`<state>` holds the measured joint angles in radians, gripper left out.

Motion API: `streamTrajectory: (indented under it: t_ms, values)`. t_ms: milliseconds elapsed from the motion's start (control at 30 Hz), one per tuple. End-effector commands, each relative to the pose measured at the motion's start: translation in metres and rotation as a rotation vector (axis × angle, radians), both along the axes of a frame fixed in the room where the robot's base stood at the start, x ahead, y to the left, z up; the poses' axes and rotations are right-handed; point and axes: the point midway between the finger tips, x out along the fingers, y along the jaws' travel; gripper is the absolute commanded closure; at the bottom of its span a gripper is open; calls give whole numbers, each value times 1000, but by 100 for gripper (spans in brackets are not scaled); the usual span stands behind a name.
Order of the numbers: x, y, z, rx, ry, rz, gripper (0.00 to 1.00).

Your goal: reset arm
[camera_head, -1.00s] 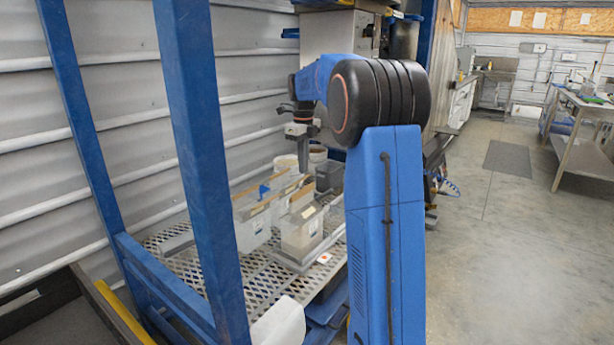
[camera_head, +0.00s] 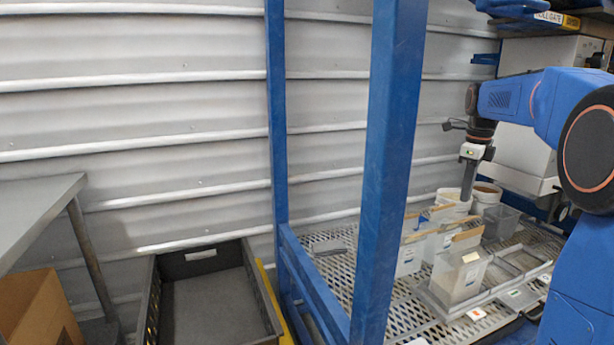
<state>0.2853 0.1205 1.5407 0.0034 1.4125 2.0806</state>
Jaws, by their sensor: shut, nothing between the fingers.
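My gripper (camera_head: 467,187) hangs pointing down from my blue arm at the right of the head view. Its slim fingers are together, with nothing seen between them. It appears above the back of the metal mesh shelf (camera_head: 388,322), in front of or beside the white buckets (camera_head: 452,197).
Blue frame posts (camera_head: 388,160) rise between me and the shelf's left side. A dark empty crate (camera_head: 262,290) sits left of the frame. A cardboard box (camera_head: 38,308) and a grey table (camera_head: 35,215) are at far left. A grey bin (camera_head: 500,222) stands beside the buckets.

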Motion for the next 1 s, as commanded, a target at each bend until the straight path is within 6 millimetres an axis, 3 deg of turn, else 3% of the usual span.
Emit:
streamTrajectory:
  t_ms: [200, 467, 767, 1000]
  values:
    - [-59, 44, 5, -44, -46, 363, 100]
    - [-132, 87, -5, -117, -92, 797, 100]
    - [-216, 127, -33, -226, -133, 1293, 100]
    - [-282, 150, -70, -336, -155, 1685, 100]
